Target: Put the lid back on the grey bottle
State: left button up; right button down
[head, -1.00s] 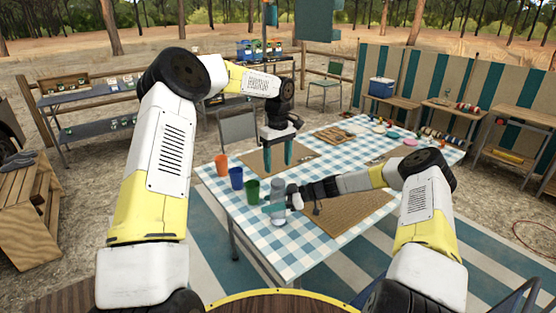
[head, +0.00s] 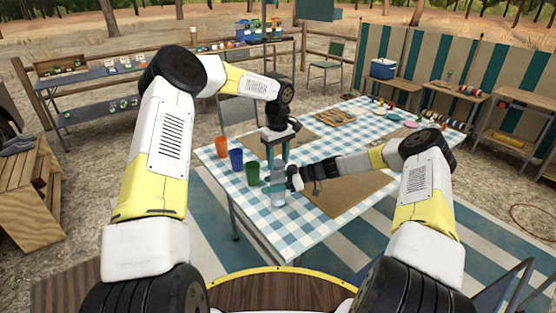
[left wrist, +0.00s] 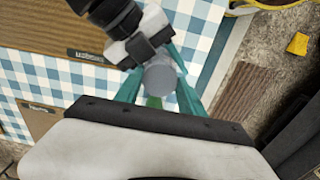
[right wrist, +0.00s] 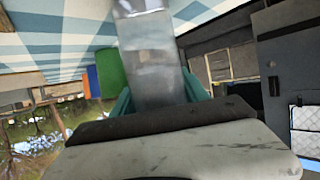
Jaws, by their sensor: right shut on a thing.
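The grey bottle (head: 278,188) stands upright near the front edge of the checked table, beside the green cup. My right gripper (right wrist: 165,95) is shut on its side; the bottle's silvery body fills the middle of the right wrist view. My left gripper (head: 278,152) points down over the bottle, its teal fingers apart on either side of the top. In the left wrist view a round grey top (left wrist: 160,78) shows between these fingers. I cannot tell whether this is the lid or the bottle's own top. No separate lid is visible on the table.
A green cup (head: 252,172), a blue cup (head: 236,160) and an orange cup (head: 222,146) stand left of the bottle. A brown mat (head: 345,193) lies to its right on the checked table (head: 300,230). Plates and small items sit at the far end.

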pick_arm(q)
grip_shut()
jog(key=m, duration=1.5)
jog(key=shift+m, duration=0.4)
jog(key=m, duration=0.6)
jog(key=shift+m, duration=0.3)
jog(key=o, duration=0.7)
grip_release()
jog(key=shift+o, duration=0.2)
